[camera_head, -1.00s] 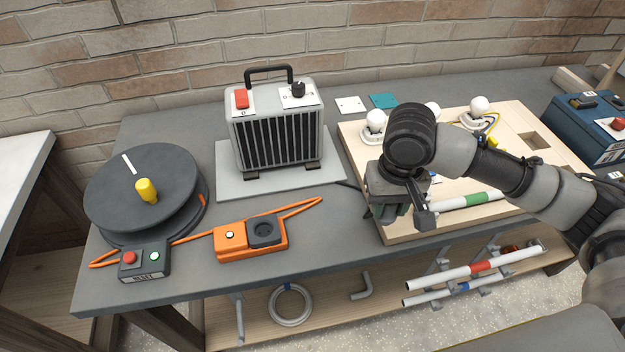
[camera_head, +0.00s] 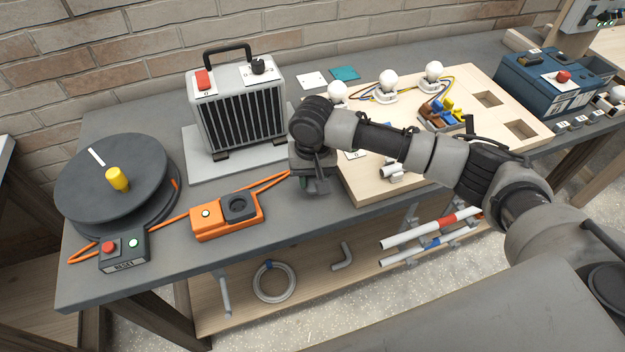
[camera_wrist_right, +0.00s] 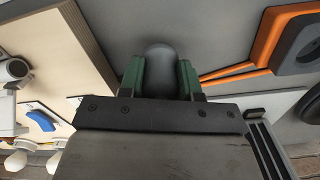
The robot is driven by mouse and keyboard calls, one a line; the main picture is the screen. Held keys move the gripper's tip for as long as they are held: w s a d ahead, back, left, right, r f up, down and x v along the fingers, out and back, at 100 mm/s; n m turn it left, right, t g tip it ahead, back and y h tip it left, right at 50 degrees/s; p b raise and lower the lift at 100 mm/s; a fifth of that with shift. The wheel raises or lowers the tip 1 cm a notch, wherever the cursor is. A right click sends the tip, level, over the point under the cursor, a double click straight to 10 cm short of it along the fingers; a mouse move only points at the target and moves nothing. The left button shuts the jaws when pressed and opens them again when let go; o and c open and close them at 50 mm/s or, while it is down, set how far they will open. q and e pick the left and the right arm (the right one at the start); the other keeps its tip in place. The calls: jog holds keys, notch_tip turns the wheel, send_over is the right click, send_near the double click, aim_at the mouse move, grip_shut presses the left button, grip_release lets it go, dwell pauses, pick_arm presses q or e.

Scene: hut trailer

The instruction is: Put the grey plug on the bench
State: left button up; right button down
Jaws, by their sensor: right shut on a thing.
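My right gripper (camera_head: 316,190) is over the grey bench (camera_head: 180,262), just left of the wooden board. In the right wrist view its green fingers (camera_wrist_right: 160,82) are shut on a rounded grey thing, the grey plug (camera_wrist_right: 160,65), which sticks out between them. In the head view the wrist and fingers hide the plug. Bench top shows beyond the plug in the wrist view; I cannot tell how high the plug is above it, or whether it touches. My left gripper is not in view.
An orange socket box (camera_head: 228,219) with its cable lies left of the gripper. A heater (camera_head: 240,112) stands behind on a grey mat. The wooden board (camera_head: 370,192) with bulbs is at the right. A cable reel (camera_head: 115,180) is at far left. Bare bench lies near the front edge.

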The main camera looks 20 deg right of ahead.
jog(key=shift+s+f, duration=0.1)
jog(key=shift+f, duration=0.85)
jog(key=shift+f, duration=0.1)
jog(key=c, duration=0.8)
grip_release()
jog(key=shift+f, duration=0.1)
notch_tip(320, 180, up, 12)
jog(key=shift+r+b, duration=0.2)
jog(key=shift+b, duration=0.5)
